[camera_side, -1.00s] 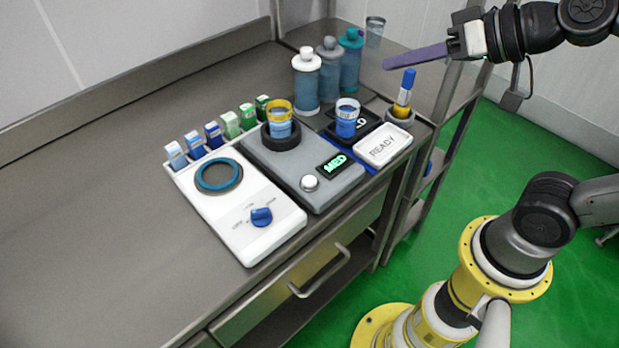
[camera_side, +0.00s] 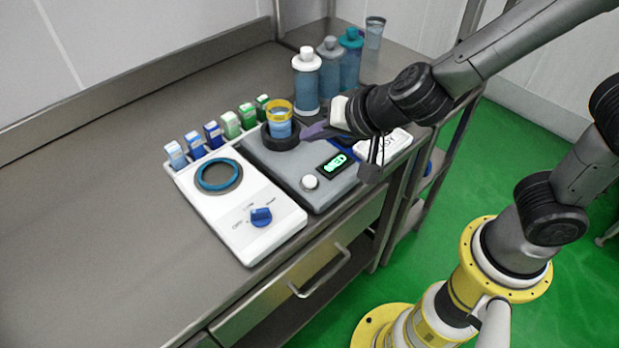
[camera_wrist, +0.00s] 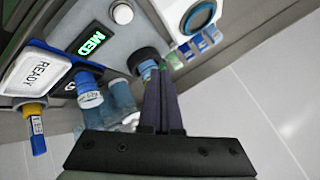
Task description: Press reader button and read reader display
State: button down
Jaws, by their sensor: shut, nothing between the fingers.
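The grey reader (camera_side: 275,165) stands on the steel bench. Its round white button (camera_side: 310,182) also shows at the top of the wrist view (camera_wrist: 122,13). Its display (camera_side: 335,165) glows green; in the wrist view the display (camera_wrist: 93,38) reads "MED". A cup with a yellow rim (camera_side: 279,122) sits in the reader's black ring (camera_side: 281,140). My gripper (camera_side: 308,133), with purple fingers, is shut and empty. Its fingertips are by the ring and cup, behind the button in the side view; contact is unclear. In the wrist view the fingers (camera_wrist: 161,72) partly overlap the ring area.
A white panel with a blue knob (camera_side: 261,216) and teal ring (camera_side: 218,160) stands left of the reader. Several small cartons (camera_side: 213,134) line its back. Bottles (camera_side: 306,85) stand behind.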

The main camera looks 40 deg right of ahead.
aim_at(313, 184)
dwell(0.4)
jog(key=shift+f, duration=4.35)
jog(key=shift+f, duration=0.45)
jog(key=shift+f, duration=0.45)
jog(key=shift+r, duration=0.9)
